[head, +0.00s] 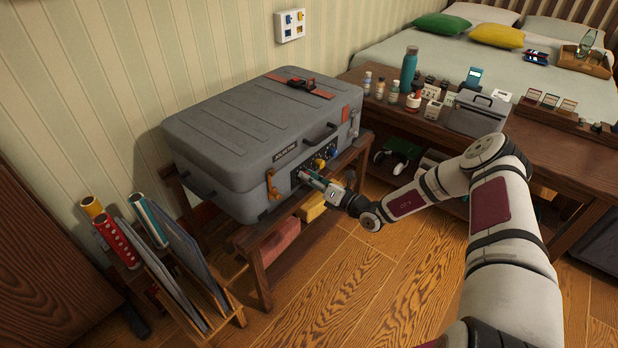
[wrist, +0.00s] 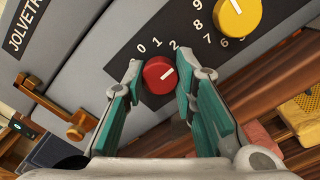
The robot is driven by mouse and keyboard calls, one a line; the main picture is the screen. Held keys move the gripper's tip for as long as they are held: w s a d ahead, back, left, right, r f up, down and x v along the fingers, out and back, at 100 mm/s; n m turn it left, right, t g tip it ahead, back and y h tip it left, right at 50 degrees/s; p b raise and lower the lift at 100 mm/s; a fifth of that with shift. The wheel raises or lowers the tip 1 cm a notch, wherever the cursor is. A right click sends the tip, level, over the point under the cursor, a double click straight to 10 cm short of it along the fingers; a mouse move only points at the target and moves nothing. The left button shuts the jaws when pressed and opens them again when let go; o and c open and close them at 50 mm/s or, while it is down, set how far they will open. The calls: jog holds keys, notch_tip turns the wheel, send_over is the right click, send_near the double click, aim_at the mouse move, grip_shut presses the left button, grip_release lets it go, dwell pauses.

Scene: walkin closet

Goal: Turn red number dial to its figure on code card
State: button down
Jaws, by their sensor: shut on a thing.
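The red number dial (wrist: 157,76) is on the dark panel of the grey suitcase (head: 235,125). Its white pointer mark slants up and right, toward the side of the figure 2. The figures 0, 1 and 2 show above the dial; any others around it are hidden. My gripper (wrist: 158,84) has its teal fingers on either side of the red dial and is shut on it. In the head view my gripper (head: 312,181) is at the suitcase front and covers the red dial. A white wall plate (head: 290,26) bears small coloured marks; I cannot tell whether it is the code card.
A yellow dial (wrist: 237,16) with its own figures sits up and right of the red one. An orange latch (head: 272,186) is left of my gripper. The suitcase rests on a wooden rack (head: 262,268). A cluttered bench (head: 560,130) stands right; open floor lies in front.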

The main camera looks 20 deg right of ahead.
jog(key=shift+f+m, duration=0.1)
jog(key=shift+m, duration=1.8)
jog(key=c, duration=1.3)
grip_release()
jog(key=shift+d, duration=0.1)
jog(key=v, duration=1.2)
